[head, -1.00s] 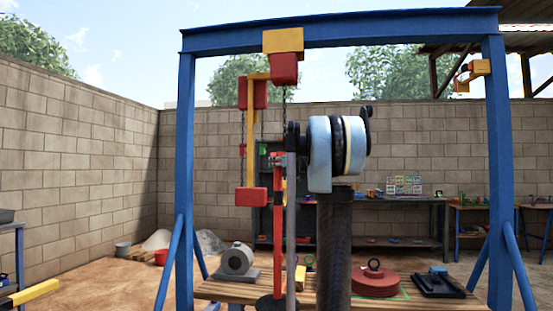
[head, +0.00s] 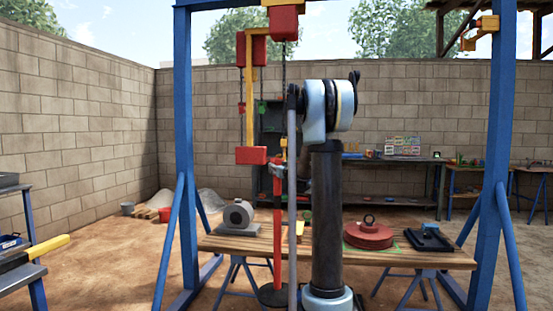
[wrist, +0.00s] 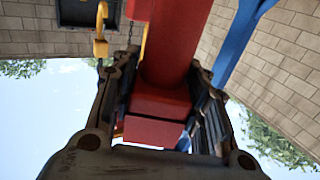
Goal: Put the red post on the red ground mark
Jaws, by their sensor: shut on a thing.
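The red post (head: 278,238) stands upright left of my black arm column in the head view, with a dark round base (head: 272,294) at its foot. I cannot tell whether the base touches the ground. In the wrist view the red post (wrist: 176,45) runs between the fingers of my gripper (wrist: 155,88), which is shut on it. In the head view the gripper is small and partly hidden by my arm near the post's top. I see no red ground mark in either view.
A blue gantry frame (head: 500,140) spans the place, with a red chain hoist block (head: 251,155) hanging near the post. A wooden bench (head: 410,258) behind holds a grey motor (head: 238,216) and a red lifting weight (head: 369,234). Open dirt ground lies left.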

